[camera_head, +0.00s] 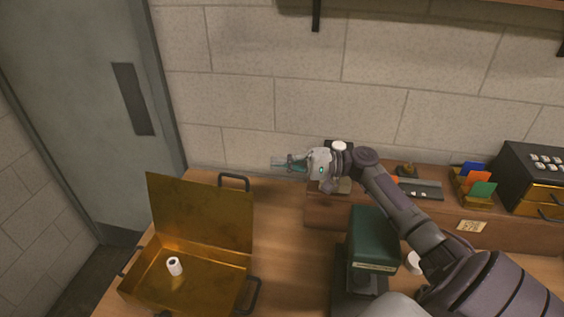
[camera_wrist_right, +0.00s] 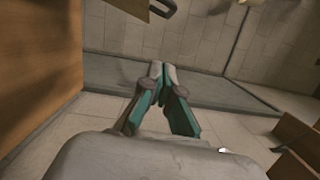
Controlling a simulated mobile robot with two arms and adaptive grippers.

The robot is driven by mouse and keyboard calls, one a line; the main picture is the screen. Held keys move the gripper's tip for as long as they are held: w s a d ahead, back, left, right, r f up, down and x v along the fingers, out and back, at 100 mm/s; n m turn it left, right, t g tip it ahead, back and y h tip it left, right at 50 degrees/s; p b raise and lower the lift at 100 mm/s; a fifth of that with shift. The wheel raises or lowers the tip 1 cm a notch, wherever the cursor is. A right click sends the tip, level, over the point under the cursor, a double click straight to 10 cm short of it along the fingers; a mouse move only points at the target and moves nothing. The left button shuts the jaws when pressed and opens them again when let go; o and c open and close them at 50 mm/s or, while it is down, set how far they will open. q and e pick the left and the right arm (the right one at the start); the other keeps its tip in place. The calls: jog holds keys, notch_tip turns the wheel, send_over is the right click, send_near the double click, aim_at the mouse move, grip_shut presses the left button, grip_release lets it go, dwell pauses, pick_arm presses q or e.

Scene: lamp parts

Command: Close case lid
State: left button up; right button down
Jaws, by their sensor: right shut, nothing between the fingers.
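The brass-coloured case (camera_head: 205,285) stands open on the left part of the wooden table. Its lid (camera_head: 200,212) stands up at the back, with a dark handle (camera_head: 233,182) at the lid's upper right. A small white cylinder (camera_head: 174,266) is inside the case. My right gripper (camera_head: 275,163) is behind and to the right of the lid, near the wall, apart from it. Its teal fingers are shut and empty; they also show in the right wrist view (camera_wrist_right: 158,72). A corner of a yellowish panel, perhaps the lid, shows at the top of that view. My left gripper is not in view.
A green-topped lamp-like object (camera_head: 374,238) stands right of the case, under my right arm. A raised wooden ledge (camera_head: 425,221) at the back holds coloured cards (camera_head: 478,182) and a black box (camera_head: 535,175). Bare table (camera_head: 295,265) lies between case and green object.

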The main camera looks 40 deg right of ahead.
jog(key=w+a+p, duration=0.1)
jog(key=a+p, duration=0.4)
jog(key=a, duration=0.3)
jog(key=shift+w+a+r+p, duration=0.2)
jog(key=shift+w+p, duration=0.05)
jog(key=shift+p, duration=0.1)
jog(key=shift+w, duration=0.1)
